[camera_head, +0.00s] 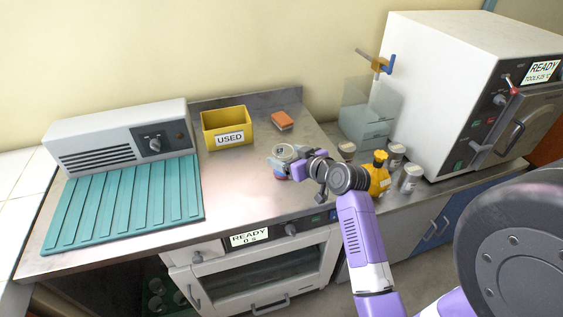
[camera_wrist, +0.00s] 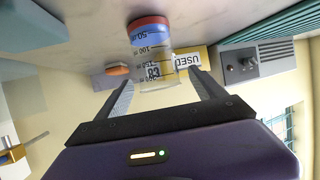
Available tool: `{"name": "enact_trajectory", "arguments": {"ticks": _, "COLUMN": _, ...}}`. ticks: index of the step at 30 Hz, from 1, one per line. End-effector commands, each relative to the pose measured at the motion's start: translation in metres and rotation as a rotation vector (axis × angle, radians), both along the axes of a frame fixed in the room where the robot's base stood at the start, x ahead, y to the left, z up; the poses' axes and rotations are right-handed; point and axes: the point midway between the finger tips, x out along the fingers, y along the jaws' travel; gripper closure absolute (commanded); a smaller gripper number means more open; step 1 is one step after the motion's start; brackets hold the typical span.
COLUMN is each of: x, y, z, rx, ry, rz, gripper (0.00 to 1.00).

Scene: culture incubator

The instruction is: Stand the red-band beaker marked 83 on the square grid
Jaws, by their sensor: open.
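The beaker marked 83 (camera_wrist: 152,55) stands on the steel bench, shown upside down in the wrist view. It is clear, with a red band at its base, a blue band beside it and black volume marks. In the head view the beaker (camera_head: 283,151) is partly hidden by my gripper (camera_head: 290,167). My gripper (camera_wrist: 165,90) is open, with one finger on each side of the beaker's near part; I cannot tell whether either touches it. I cannot make out a square grid in either view.
A teal ribbed mat (camera_head: 125,207) lies left, before a grey vented box (camera_head: 118,135). A yellow USED bin (camera_head: 227,128) and an orange sponge (camera_head: 282,121) stand behind. A yellow bottle (camera_head: 379,176) and several metal cans (camera_head: 410,178) are right. Bench between mat and beaker is clear.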

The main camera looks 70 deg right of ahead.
Motion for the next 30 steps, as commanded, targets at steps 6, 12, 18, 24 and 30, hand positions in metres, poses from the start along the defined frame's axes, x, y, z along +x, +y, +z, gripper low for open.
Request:
{"name": "enact_trajectory", "arguments": {"ticks": 6, "x": 0.016, "y": -0.011, "z": -0.010, "rx": 0.002, "ry": 0.001, "rz": -0.002, "gripper": 0.21}}
{"name": "enact_trajectory", "arguments": {"ticks": 12, "x": 0.036, "y": -0.024, "z": -0.023, "rx": 0.001, "ry": 0.000, "rz": 0.000, "gripper": 0.21}}
{"name": "enact_trajectory", "arguments": {"ticks": 18, "x": 0.042, "y": -0.028, "z": -0.028, "rx": 0.002, "ry": 0.001, "rz": -0.001, "gripper": 0.21}}
{"name": "enact_trajectory", "arguments": {"ticks": 24, "x": 0.042, "y": -0.028, "z": -0.028, "rx": 0.001, "ry": 0.001, "rz": -0.001, "gripper": 0.27}}
{"name": "enact_trajectory", "arguments": {"ticks": 30, "x": 0.042, "y": -0.028, "z": -0.028, "rx": 0.001, "ry": 0.001, "rz": -0.001, "gripper": 0.66}}
